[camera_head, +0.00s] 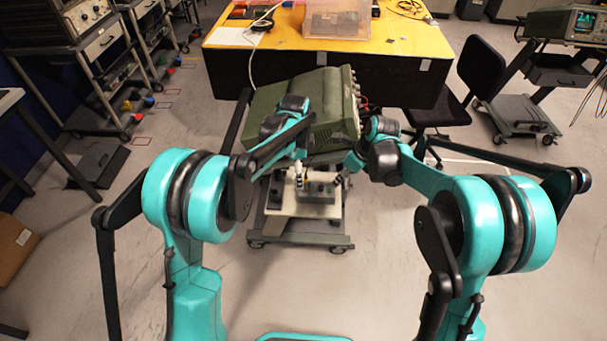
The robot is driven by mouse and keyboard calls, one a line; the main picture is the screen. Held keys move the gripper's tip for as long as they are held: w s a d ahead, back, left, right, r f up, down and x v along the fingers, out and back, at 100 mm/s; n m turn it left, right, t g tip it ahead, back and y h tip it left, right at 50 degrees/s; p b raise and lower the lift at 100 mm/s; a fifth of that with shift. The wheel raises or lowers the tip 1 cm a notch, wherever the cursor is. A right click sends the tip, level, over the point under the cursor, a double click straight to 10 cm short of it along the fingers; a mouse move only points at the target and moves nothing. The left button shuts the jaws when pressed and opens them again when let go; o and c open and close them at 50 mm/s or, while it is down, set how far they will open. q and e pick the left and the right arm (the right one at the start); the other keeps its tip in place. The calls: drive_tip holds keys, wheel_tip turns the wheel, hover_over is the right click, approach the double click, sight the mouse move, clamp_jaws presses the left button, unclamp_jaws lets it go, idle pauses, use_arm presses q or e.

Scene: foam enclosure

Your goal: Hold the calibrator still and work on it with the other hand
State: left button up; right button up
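A small grey device with knobs (318,188), which looks like the calibrator, sits on the pale front shelf of a wheeled cart (300,237) in the head view. A large green instrument (333,97) rests tilted on the same cart behind it. My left gripper (297,174) is at the device's left side, partly hidden by my own forearm. My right gripper (346,176) is at the device's right side, close to its upper right edge. Both are small in the picture. I cannot tell whether either touches the device or how far its fingers are apart.
A yellow-topped bench (400,40) with a clear box (337,20) stands behind the cart. A black chair (481,68) is to the right, beside a cart with an oscilloscope (575,22). Equipment racks (95,55) line the left. The floor in front is clear.

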sight(317, 193)
use_arm(q)
drive_tip(key=shift+m+g, duration=0.3)
drive_tip(key=shift+m, duration=0.5)
drive_tip(key=f, duration=0.1)
drive_tip(key=w+d+f, duration=0.1)
drive_tip(key=f, duration=0.1)
drive_tip(key=shift+w+d+f, duration=0.25)
drive_tip(key=shift+w+f, duration=0.05)
drive_tip(key=shift+f, duration=0.35)
wheel_tip(317, 193, down, 7)
drive_tip(key=shift+f, duration=0.2)
drive_tip(key=c, duration=1.5)
drive_tip(key=shift+c, duration=0.2)
use_arm(e)
clamp_jaws()
